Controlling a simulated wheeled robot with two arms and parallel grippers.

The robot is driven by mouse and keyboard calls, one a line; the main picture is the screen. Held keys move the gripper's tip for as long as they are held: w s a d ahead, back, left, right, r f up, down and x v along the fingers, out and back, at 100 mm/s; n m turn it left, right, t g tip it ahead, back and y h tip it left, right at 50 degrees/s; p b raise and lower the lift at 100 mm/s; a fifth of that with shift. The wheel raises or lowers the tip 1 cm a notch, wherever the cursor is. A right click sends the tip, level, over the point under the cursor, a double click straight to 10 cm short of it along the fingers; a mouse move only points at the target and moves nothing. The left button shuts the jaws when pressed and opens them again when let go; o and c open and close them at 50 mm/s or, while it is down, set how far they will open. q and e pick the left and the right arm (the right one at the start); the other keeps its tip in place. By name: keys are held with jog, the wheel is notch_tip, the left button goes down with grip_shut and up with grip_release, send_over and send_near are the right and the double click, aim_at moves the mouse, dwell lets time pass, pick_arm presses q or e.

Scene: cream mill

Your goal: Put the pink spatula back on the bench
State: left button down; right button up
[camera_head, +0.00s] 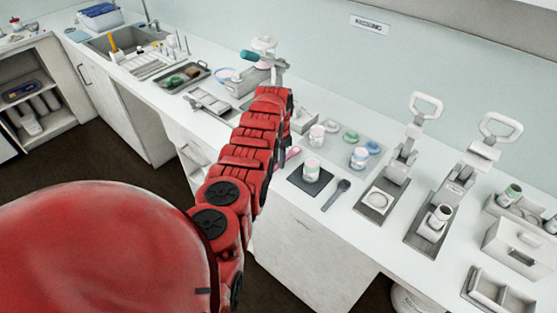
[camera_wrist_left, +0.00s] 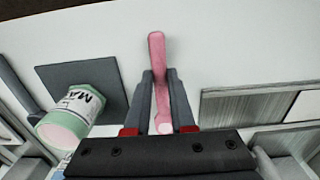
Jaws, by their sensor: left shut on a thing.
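The pink spatula (camera_wrist_left: 157,52) lies between the two dark fingers of my left gripper (camera_wrist_left: 161,78) in the left wrist view. The gripper is shut on it. One end of the spatula sticks out past the fingertips, over the white bench top (camera_wrist_left: 225,50). I cannot tell whether the spatula touches the bench. In the head view a small part of the pink spatula (camera_head: 293,152) shows just right of my red arm, low over the bench (camera_head: 262,195). The arm hides the gripper there. My right gripper is not in view.
A white and green jar (camera_head: 311,170) stands on a dark mat (camera_head: 296,182), right of the spatula. A dark spoon (camera_head: 337,194) lies beside the mat. Lever presses (camera_head: 385,185) stand farther right. A dark tray (camera_head: 182,79) and a sink (camera_head: 127,40) are at the left.

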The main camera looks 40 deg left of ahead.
pick_arm(q)
jog(key=c, duration=0.7)
grip_release()
jog(key=shift+r, duration=0.6)
notch_tip(320, 180, up, 16)
jog(key=shift+r, duration=0.1)
